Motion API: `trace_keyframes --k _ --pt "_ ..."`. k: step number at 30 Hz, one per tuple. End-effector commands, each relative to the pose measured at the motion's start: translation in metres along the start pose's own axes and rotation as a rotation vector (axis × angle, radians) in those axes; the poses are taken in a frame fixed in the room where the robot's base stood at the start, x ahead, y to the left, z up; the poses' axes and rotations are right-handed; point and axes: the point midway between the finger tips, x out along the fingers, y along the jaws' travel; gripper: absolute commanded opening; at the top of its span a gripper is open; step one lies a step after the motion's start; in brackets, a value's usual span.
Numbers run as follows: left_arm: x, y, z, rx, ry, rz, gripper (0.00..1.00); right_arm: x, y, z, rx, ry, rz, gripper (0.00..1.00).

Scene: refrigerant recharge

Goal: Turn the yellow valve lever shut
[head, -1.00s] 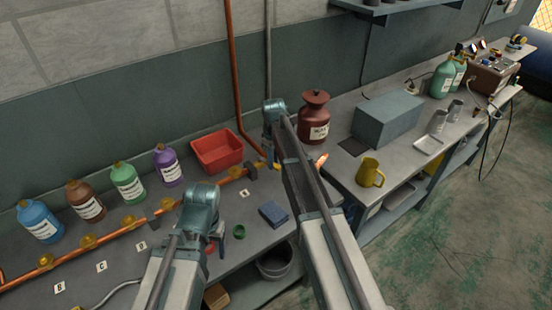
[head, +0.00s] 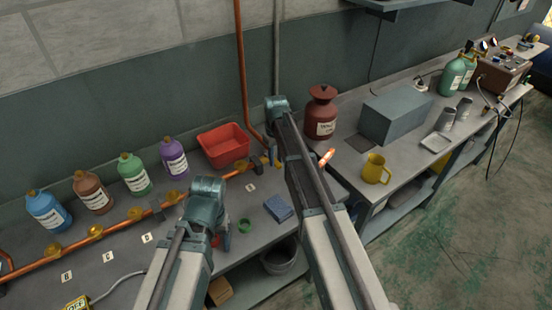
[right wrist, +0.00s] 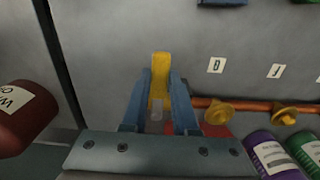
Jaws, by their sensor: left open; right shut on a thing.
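The yellow valve lever (right wrist: 160,68) stands between the two blue fingers of my right gripper (right wrist: 160,98) in the right wrist view. The fingers are closed on its sides. In the head view my right gripper (head: 276,157) is at the right end of the copper pipe (head: 125,223), and my arm hides most of the lever. My left gripper (head: 226,238) is open and empty above the bench, near a green ring. Its fingers are partly hidden by my wrist.
A red bin (head: 224,146) and several labelled bottles (head: 135,176) stand behind the pipe. A blue block (head: 278,208) and a green ring (head: 245,226) lie in front. A dark red canister (head: 321,116) and a yellow mug (head: 375,170) stand to the right.

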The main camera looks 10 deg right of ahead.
Motion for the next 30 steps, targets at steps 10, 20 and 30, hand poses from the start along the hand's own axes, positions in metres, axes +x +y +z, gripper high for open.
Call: trace_keyframes --k 10,20,30 --pt "0.0 0.0 0.0 0.0 0.0 0.0 0.72 0.0 -0.001 0.0 0.0 0.0 -0.002 0.57" --pt "-0.002 0.0 0.0 0.0 0.0 0.0 0.72 -0.002 -0.001 0.0 0.0 0.0 -0.001 0.57" --pt "-0.031 -0.003 0.002 0.001 0.0 0.0 0.72 -0.031 0.0 0.0 0.0 0.0 -0.001 0.57"
